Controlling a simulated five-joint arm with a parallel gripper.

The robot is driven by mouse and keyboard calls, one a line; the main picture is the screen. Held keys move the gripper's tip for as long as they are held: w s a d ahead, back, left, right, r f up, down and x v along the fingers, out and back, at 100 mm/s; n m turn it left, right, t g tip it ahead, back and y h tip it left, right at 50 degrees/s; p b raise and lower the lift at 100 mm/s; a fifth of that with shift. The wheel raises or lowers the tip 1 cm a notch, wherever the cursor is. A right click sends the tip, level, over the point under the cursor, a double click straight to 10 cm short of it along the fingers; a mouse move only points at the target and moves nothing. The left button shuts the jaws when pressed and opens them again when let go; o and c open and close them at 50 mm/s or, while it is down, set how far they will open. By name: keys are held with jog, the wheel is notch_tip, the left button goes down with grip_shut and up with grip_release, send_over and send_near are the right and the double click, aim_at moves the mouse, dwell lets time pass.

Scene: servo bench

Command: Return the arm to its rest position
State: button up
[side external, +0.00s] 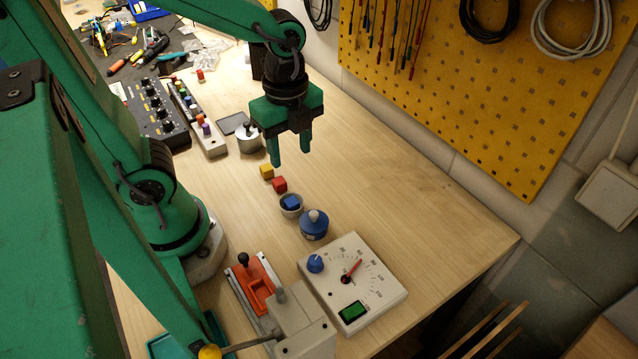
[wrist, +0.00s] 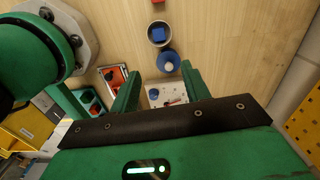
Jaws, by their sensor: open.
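My gripper (side external: 290,148) is green with a black wrist. In the side external view it hangs above the bench, fingers down, a little above and behind a yellow cube (side external: 267,172) and a red cube (side external: 280,185). Its two fingers are apart with nothing between them. In the wrist view the open fingers of my gripper (wrist: 160,88) frame part of the white dial box (wrist: 168,93). A blue cube (side external: 291,202) sits in a small grey bowl (side external: 284,212). A blue-lidded pot with a pale knob (side external: 314,226) stands just beside the bowl.
The dial box (side external: 385,289) with a red needle and an orange lever fixture (side external: 257,284) stand at the front. A black knob panel (side external: 160,112) and a peg strip (side external: 211,140) lie at left. The yellow pegboard (side external: 470,90) bounds the back right. The right bench is clear.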

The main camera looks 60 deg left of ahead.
jog(key=shift+r, duration=0.1)
dwell(0.4)
jog(key=a+r+n+t, duration=0.2)
jog(key=r+n, duration=0.2)
jog(key=n, duration=0.4)
jog(key=a+r+n+t, duration=0.1)
jog(key=r+n+t, duration=0.2)
jog(key=n, duration=0.6)
jog(key=shift+s+a+r+t, duration=0.35)
jog(key=shift+s+r, duration=0.1)
jog(key=shift+r, duration=0.4)
dwell(0.5)
